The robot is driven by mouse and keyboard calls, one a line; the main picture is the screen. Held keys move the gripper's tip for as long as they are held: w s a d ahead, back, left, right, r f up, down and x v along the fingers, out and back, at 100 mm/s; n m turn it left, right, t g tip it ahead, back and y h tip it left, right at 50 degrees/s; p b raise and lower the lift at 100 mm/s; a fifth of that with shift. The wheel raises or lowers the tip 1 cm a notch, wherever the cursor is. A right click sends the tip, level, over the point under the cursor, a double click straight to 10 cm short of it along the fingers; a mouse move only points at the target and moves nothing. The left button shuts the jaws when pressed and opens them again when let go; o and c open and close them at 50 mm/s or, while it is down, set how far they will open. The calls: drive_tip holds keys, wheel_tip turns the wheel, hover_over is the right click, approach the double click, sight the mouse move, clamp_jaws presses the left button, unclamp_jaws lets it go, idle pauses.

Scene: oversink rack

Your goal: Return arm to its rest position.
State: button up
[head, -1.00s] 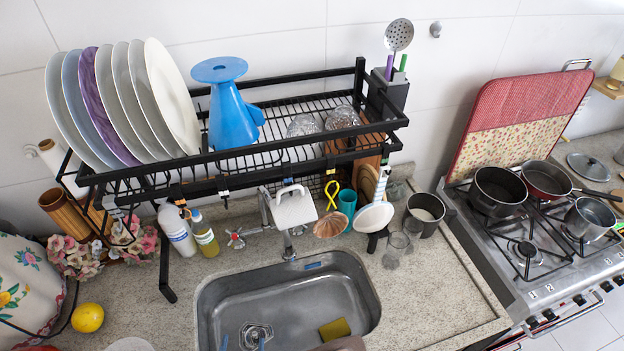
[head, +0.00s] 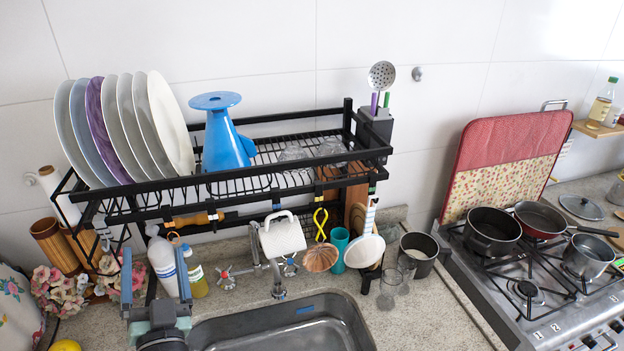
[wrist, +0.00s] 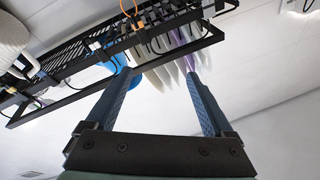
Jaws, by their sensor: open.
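My gripper (head: 154,254) is in the lower left of the head view, in front of the rack and beside the left end of the sink. Its two blue-grey fingers point up and stand wide apart, with nothing held between them. In the wrist view the open gripper (wrist: 163,74) points up toward the underside of the black rack (wrist: 180,46), with plates (wrist: 166,74) beyond the fingertips. The fingers look apart from the rack, though the exact gap cannot be told. My gripper hides part of the counter and the bottles behind it.
The black dish rack (head: 262,206) spans the sink (head: 300,330) and holds several plates (head: 168,125) and a blue jug (head: 222,140). A white mug (head: 283,236) hangs below its front. Bottles (head: 163,262) stand close behind my gripper. The stove (head: 535,300) with pans is at right.

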drive_tip(key=w+d+r+n+t+y+b, duration=0.1)
drive_tip(key=d+r+n+t+b, duration=0.3)
drive_tip(key=r, duration=0.8)
drive_tip(key=s+d+r+m+t+h+b, duration=0.1)
drive_tip(key=s+d+r+t+h+b, duration=0.1)
drive_tip(key=s+d+r+h, duration=0.2)
drive_tip(key=s+d+r+m+t+h+b, duration=0.2)
drive_tip(key=s+d+r, duration=0.8)
drive_tip(key=d+r, duration=0.6)
drive_tip(key=d+h+b, duration=0.1)
drive_tip(key=h, duration=0.1)
drive_tip(key=shift+s+d+h, duration=0.15)
drive_tip(key=shift+s+h, duration=0.1)
drive_tip(key=shift+h, duration=0.15)
